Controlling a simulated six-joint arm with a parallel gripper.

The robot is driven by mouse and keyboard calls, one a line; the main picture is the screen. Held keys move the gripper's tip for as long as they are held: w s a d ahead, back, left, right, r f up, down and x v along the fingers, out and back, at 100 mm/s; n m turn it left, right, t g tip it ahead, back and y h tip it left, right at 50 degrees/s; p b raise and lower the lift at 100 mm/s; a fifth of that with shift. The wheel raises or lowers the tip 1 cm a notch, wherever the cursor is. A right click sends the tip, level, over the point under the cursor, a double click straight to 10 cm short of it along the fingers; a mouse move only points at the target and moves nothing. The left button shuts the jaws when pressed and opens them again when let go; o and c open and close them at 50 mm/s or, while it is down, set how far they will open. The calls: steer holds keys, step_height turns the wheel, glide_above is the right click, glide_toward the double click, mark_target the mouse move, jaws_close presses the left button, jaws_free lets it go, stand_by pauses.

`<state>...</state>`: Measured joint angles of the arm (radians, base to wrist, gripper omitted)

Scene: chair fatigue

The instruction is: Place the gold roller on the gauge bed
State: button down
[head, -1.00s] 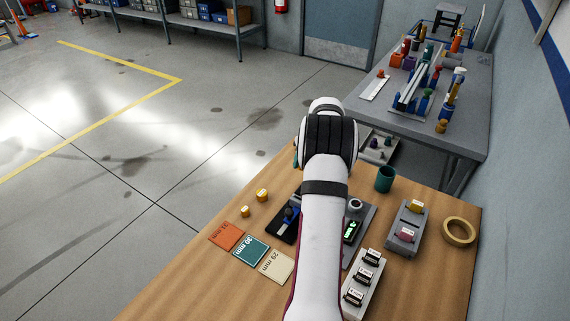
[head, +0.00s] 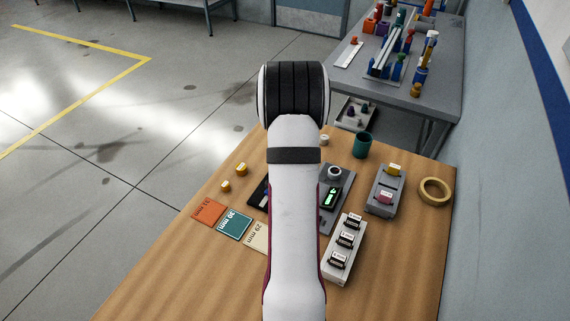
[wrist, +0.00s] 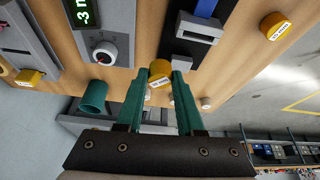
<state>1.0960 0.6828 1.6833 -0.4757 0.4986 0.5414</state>
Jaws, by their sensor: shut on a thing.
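In the wrist view, my gripper (wrist: 166,80) is shut on a gold roller (wrist: 159,71) with a white label, held between the tips of its green fingers. A black bed with a blue strip and a grey block (wrist: 197,30), which looks like the gauge bed, lies beyond the fingertips, up and to the right of the roller. Beside it is a grey panel with a lit green display (wrist: 84,14) and a round knob (wrist: 103,51). In the head view, my arm hides the gripper, the held roller and most of the black bed (head: 259,189).
Gold rollers (head: 241,169) stand on the table by the coloured size cards (head: 233,224). A green cup (head: 362,145), a tape ring (head: 434,190) and a white block (head: 329,270) with several dark pieces stand right.

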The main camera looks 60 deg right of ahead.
steer(key=w+f, duration=0.1)
steer(key=w, duration=0.1)
steer(key=w+f, duration=0.2)
steer(key=shift+w+d+f, duration=0.1)
steer(key=shift+w+d, duration=0.05)
steer(key=shift+w, duration=0.05)
steer(key=shift+f, duration=1.75)
steer(key=shift+f, duration=0.1)
steer(key=c, duration=0.5)
jaws_free()
